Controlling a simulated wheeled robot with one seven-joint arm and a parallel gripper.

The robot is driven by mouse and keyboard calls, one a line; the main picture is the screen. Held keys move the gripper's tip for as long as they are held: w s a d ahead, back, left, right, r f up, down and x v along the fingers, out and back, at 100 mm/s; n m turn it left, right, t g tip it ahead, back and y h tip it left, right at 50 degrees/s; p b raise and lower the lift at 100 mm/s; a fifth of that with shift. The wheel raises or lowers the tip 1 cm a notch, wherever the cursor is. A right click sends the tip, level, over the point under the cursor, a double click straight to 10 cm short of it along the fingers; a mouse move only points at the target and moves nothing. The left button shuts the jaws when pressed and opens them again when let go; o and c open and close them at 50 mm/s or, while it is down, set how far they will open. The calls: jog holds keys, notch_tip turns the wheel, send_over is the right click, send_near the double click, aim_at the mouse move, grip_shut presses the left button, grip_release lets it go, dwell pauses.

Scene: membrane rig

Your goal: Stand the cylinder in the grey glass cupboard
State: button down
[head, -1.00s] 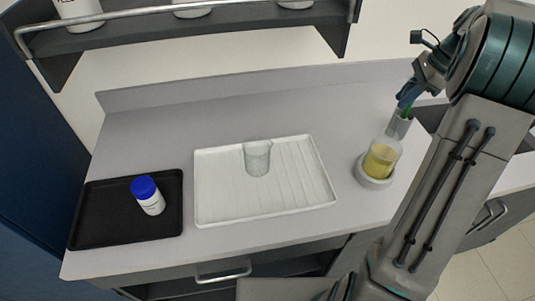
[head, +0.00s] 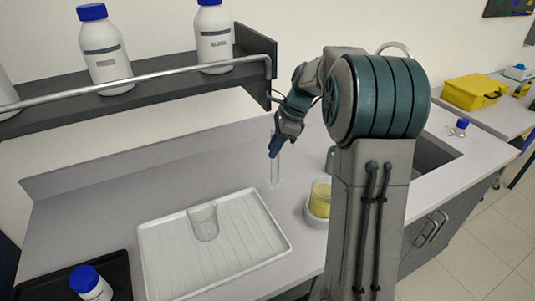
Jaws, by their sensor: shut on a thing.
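A tall, clear glass cylinder (head: 276,172) is upright in the head view, at the back of the counter right of the white tray. My gripper (head: 274,147) is shut on its upper part, reaching down from the upper right. Its foot appears at or just above the counter; I cannot tell whether it touches. The glass is hard to see against the pale counter. No grey glass cupboard can be made out in this view.
A glass beaker (head: 203,222) stands on the white ribbed tray (head: 172,265). A beaker of yellow liquid (head: 320,197) sits right of the cylinder, close to my arm. A shelf with a rail (head: 170,71) holds white bottles above. A yellow case (head: 473,92) lies far right.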

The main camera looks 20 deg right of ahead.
jog(key=shift+p+x, duration=0.45)
jog(key=shift+x, duration=1.55)
jog(key=shift+a, duration=0.1)
jog(key=c, duration=1.3)
grip_release()
jog(key=shift+f, duration=0.1)
jog(key=shift+o, duration=0.2)
